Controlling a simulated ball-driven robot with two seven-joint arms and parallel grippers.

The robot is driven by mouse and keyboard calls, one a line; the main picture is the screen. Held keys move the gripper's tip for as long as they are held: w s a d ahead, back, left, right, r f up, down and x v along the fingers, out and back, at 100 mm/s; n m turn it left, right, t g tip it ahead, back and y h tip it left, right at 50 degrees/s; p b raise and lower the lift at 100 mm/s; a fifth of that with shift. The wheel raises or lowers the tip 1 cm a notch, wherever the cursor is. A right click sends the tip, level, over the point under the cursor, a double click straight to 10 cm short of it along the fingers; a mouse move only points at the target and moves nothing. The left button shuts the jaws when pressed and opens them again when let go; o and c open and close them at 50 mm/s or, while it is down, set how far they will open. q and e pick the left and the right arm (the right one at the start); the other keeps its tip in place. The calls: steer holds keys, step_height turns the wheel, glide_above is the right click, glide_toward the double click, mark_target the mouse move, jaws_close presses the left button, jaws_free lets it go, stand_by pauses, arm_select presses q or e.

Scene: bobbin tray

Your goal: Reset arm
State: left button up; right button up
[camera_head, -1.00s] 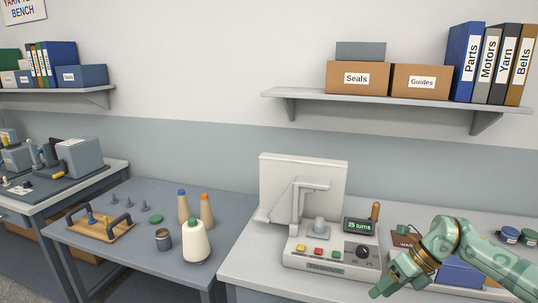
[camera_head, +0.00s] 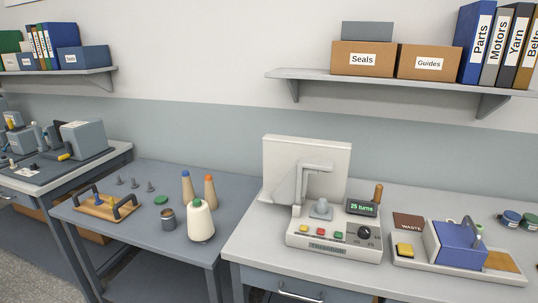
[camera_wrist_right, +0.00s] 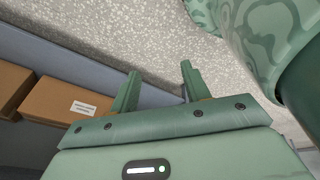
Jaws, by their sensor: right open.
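My right gripper (camera_wrist_right: 157,90) shows in the right wrist view with its two green fingers apart and nothing between them. It hangs over the speckled floor, beside a grey-blue edge. No arm of mine shows in the head view now, and my left gripper is in neither view. A wooden tray with black handles (camera_head: 104,208) lies on the left grey table. A winder (camera_head: 330,236) with a display reading "25 turns" stands on the right bench.
Cardboard boxes (camera_wrist_right: 68,100) lie low at left in the wrist view. A shelf with boxes (camera_head: 363,59) and binders hangs above the bench.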

steer(key=s+a+f+m+g, duration=0.1)
steer(key=s+m+g, duration=0.1)
steer(key=s, duration=0.8)
steer(key=shift+s+g, duration=0.3)
